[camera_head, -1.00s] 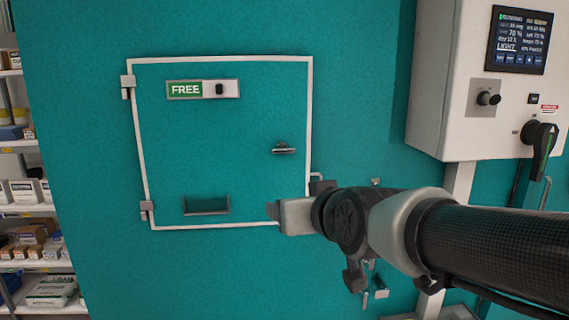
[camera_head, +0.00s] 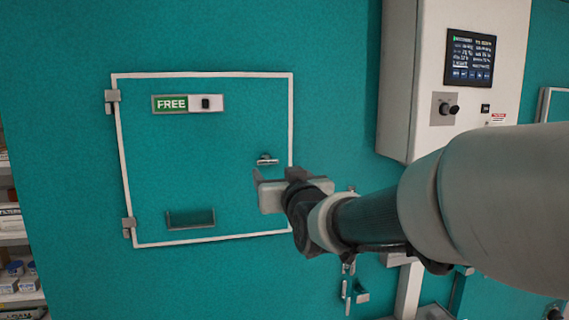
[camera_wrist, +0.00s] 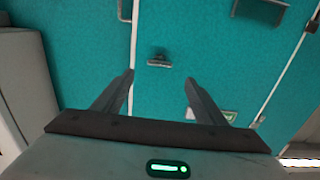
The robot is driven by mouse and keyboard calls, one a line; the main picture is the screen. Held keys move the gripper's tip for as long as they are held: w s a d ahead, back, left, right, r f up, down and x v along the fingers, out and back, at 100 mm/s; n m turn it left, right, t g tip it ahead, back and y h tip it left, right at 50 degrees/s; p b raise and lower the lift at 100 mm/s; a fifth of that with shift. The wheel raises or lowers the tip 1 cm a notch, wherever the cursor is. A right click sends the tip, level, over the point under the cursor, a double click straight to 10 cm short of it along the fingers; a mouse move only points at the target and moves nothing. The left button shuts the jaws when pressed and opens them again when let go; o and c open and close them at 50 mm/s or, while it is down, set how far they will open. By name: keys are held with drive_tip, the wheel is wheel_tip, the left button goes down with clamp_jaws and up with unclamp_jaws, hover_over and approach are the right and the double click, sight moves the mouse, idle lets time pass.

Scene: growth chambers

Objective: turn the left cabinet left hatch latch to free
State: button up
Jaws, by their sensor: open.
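The hatch (camera_head: 215,135) is a teal panel with a white frame and hinges on its left side. Its latch (camera_head: 267,160) is a small metal handle near the right edge, lying about level. The latch also shows in the wrist view (camera_wrist: 159,62), beyond and between my fingertips, touched by neither. A green plate reading FREE (camera_head: 171,103) with a dark knob beside it is at the hatch's upper left. My gripper (camera_head: 272,178) is just below and in front of the latch; in the wrist view (camera_wrist: 160,77) its two fingers are spread with nothing between them.
A white control box (camera_head: 425,130) with a screen (camera_head: 470,58) juts out to the right of the hatch. A grey ledge-like pull (camera_head: 190,218) sits low on the hatch. Shelves with goods (camera_head: 18,285) stand at the far left.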

sight(268, 163)
drive_tip(key=p+x, duration=0.1)
drive_tip(key=x, duration=1)
drive_tip(key=shift+p, duration=0.3)
drive_tip(key=c, duration=1.1)
drive_tip(key=shift+o, duration=0.2)
drive_tip(key=shift+f, duration=0.1)
